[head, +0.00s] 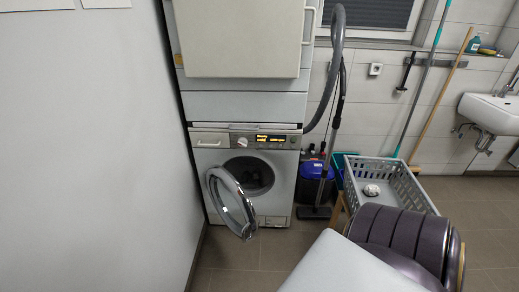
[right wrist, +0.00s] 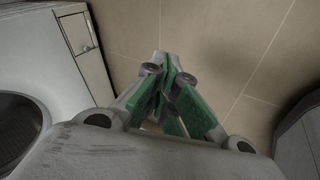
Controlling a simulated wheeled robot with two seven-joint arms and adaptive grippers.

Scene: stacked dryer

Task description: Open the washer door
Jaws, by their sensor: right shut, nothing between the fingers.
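The washer (head: 270,205) is white and stands at the bottom of the stack in the head view, with a lit display on its panel. Its round door (head: 232,202) with a chrome rim stands open, swung out to the left, and the dark drum opening (head: 249,176) shows. In the right wrist view, part of the washer front (right wrist: 45,45) and its dark opening (right wrist: 15,130) show at the left. My right gripper (right wrist: 170,75) has green finger pads, is shut and empty, and is apart from the washer above the floor. My left gripper is not in view.
A white dryer (head: 240,40) is stacked above. A vacuum cleaner (head: 317,170) and a grey basket (head: 385,172) stand right of the washer. A wall (head: 95,150) is close on the left. Tiled floor (head: 240,265) is free in front.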

